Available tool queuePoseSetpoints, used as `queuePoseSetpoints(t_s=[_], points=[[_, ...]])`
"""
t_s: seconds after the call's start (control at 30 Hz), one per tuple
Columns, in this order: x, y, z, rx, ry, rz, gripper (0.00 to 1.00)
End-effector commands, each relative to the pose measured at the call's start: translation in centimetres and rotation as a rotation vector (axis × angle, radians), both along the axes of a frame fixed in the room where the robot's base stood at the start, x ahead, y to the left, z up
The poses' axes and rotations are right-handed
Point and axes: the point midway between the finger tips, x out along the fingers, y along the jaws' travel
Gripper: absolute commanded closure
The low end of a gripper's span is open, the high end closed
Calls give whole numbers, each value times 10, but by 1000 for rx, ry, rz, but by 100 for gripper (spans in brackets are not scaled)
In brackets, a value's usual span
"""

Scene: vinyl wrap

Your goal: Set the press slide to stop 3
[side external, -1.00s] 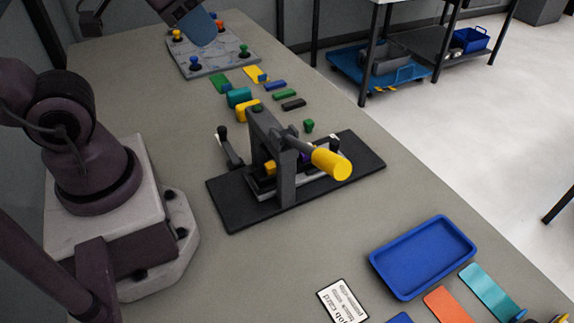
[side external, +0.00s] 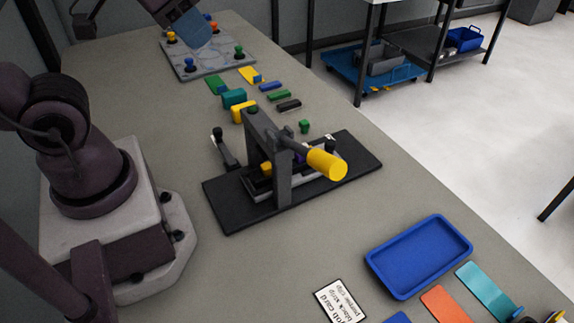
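The press (side external: 284,178) is a dark grey upright frame on a black base plate (side external: 235,215), with a yellow-ended lever (side external: 327,164) pointing right. A light grey slide or tray (side external: 318,181) lies low through the frame, partly hidden by the post and lever. A small yellow-orange block shows by the frame's left side and a bit of purple behind the lever. No stop numbers are legible, so I cannot tell the slide's stop. My gripper end, with a blue part (side external: 192,29), is at the top left, above the grey board and well apart from the press. Its fingertips cannot be made out.
The grey board (side external: 205,63) with coloured knobs stands at the back. Several small coloured blocks lie between it and the press. A blue tray (side external: 400,282), a card (side external: 340,302) and coloured strips (side external: 440,306) lie at front right. Bare table lies between press and tray.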

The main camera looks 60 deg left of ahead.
Motion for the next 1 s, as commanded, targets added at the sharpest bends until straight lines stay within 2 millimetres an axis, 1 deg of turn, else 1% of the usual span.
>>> queuePoseSetpoints(t_s=[0.03, 0.07, 0.1, 0.2, 0.27, 0.33, 0.47, 0.57, 0.67, 0.77, 0.83, 0.9, 0.97, 1.0], points=[[0, -1, 0, 0, 1, -4, 84], [1, -2, -2, 0, 9, -9, 77], [1, -3, -5, 0, 26, -13, 68], [8, -5, -18, -8, 101, -25, 48], [17, -5, -26, -21, 155, -26, 48], [32, -7, -34, -43, 220, -16, 48], [66, -8, -52, -121, 331, 139, 48], [94, -8, -69, -184, 405, 341, 48], [123, -6, -91, -235, 463, 597, 48], [152, -4, -117, -274, 496, 900, 48], [171, 0, -136, -297, 496, 1135, 48], [188, 2, -153, -319, 476, 1366, 48], [202, 5, -166, -340, 444, 1559, 48], [210, 7, -172, -360, 417, 1685, 48]])
